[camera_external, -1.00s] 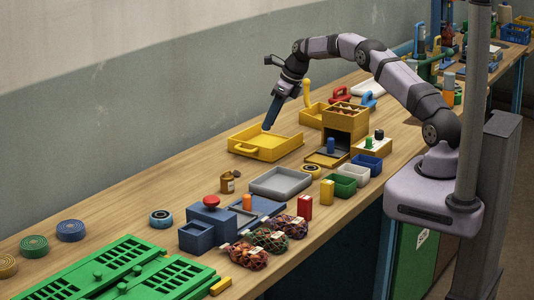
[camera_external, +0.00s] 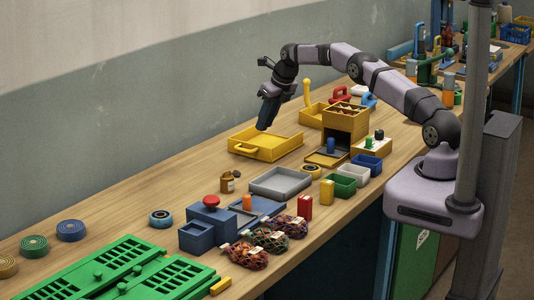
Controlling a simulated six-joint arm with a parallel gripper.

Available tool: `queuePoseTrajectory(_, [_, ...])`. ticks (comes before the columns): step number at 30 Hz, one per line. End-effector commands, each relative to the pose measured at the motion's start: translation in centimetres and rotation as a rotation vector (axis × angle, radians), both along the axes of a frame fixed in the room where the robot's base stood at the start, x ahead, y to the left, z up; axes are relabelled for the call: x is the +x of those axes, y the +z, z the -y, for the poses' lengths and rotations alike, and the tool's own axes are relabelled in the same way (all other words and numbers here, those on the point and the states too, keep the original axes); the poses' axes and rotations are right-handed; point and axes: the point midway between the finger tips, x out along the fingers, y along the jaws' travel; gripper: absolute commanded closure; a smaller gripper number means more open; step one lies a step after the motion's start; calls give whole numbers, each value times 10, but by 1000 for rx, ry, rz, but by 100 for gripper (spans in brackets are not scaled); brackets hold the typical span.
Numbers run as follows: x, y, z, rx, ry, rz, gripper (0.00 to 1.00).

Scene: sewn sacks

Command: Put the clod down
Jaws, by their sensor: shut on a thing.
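My gripper (camera_external: 263,127) points down over the left back part of the yellow tray (camera_external: 283,150). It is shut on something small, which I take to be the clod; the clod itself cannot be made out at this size. The fingertips are close to the tray's back rim, and I cannot tell whether they touch it or hover above.
A yellow box tower (camera_external: 345,121) stands right of the tray. Net sacks (camera_external: 268,240) lie near the front edge. Bare wood is left of the yellow tray.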

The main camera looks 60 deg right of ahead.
Motion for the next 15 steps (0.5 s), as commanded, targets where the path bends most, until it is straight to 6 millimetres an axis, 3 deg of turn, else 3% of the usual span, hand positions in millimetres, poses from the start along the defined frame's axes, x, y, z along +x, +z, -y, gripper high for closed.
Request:
queuePoseTrajectory(6, [0, -26, 0, 0, 1, -1, 96])
queuePoseTrajectory(15, [0, -36, 0, 0, 1, -1, 96])
